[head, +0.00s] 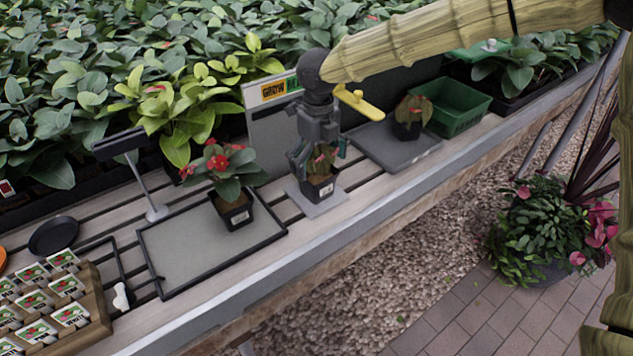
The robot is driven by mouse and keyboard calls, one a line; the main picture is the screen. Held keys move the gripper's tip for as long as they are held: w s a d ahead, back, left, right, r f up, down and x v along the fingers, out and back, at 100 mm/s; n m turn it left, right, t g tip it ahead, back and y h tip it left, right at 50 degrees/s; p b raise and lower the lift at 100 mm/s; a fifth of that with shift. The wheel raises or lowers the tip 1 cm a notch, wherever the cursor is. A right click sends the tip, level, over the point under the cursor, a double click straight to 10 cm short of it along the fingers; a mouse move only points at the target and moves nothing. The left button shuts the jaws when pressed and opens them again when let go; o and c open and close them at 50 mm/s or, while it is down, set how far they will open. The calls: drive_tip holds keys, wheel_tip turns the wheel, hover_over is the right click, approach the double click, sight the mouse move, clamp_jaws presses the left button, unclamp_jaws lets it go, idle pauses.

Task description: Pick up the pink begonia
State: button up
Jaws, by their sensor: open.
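A small plant with reddish-pink blooms among green and brownish leaves, apparently the pink begonia (322,187), stands upright in a black square pot with a white label. It sits on a small light-grey plate (329,205) on the slatted bench. My gripper (319,158) points down from above, open, its fingers at the level of the leaves and blooms. One finger shows at the plant's left and a tip at its right. The gripper partly hides the foliage, and I cannot tell whether the fingers touch it.
A red-flowered potted plant (232,182) stands on a black-rimmed tray (190,260) to the left. A reddish-leaved potted plant (409,120) stands on a dark grey slab (383,148) to the right, beside a green crate (461,108). A sign panel (262,125) stands close behind my gripper.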

sight(316, 175)
drive_tip(key=shift+a+f, duration=0.2)
drive_tip(key=shift+f, duration=2.15)
drive_tip(key=c, duration=1.2)
drive_tip(key=shift+c, duration=0.3)
drive_tip(key=shift+r, duration=0.15)
